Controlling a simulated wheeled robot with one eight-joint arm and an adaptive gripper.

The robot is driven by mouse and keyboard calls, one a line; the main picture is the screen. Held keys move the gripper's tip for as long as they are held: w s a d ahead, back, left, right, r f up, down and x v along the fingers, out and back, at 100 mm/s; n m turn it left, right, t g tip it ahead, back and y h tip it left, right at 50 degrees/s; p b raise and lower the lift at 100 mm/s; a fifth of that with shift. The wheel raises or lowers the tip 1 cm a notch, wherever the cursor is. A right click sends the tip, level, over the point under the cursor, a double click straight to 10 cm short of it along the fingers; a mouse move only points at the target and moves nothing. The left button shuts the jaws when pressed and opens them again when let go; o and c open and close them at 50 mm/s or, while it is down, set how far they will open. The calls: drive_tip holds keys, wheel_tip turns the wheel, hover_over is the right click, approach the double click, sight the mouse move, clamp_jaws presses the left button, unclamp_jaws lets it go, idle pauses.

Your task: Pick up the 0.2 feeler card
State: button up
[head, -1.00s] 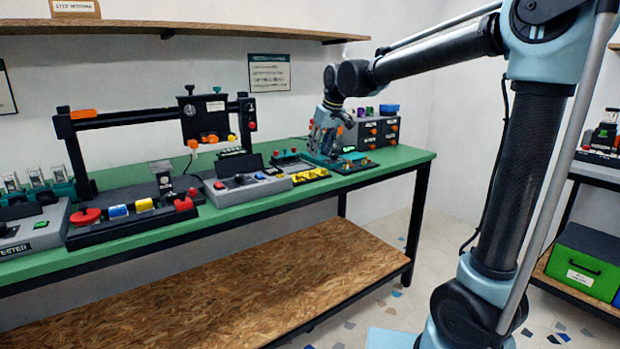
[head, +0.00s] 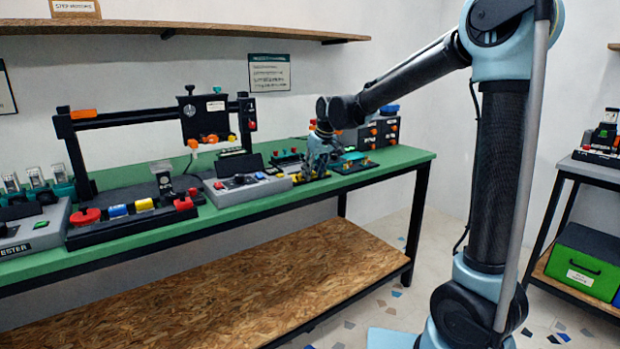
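My gripper (head: 316,172) points down over the green bench, low above or at a dark tray with yellow pieces (head: 291,180). It is small and partly merged with what lies behind it, so I cannot tell whether it is open or shut, or whether it touches anything. The 0.2 feeler card cannot be made out at this size; no readable label shows near the gripper.
A grey control box (head: 247,188) stands left of the gripper. Dark drawer bins (head: 390,130) stand behind it to the right. A black gantry frame (head: 130,118) and a tester (head: 32,230) fill the left bench. The green bench's right end (head: 415,157) is clear.

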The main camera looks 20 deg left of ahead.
drive_tip(key=shift+c, duration=0.5)
drive_tip(key=c, duration=0.7)
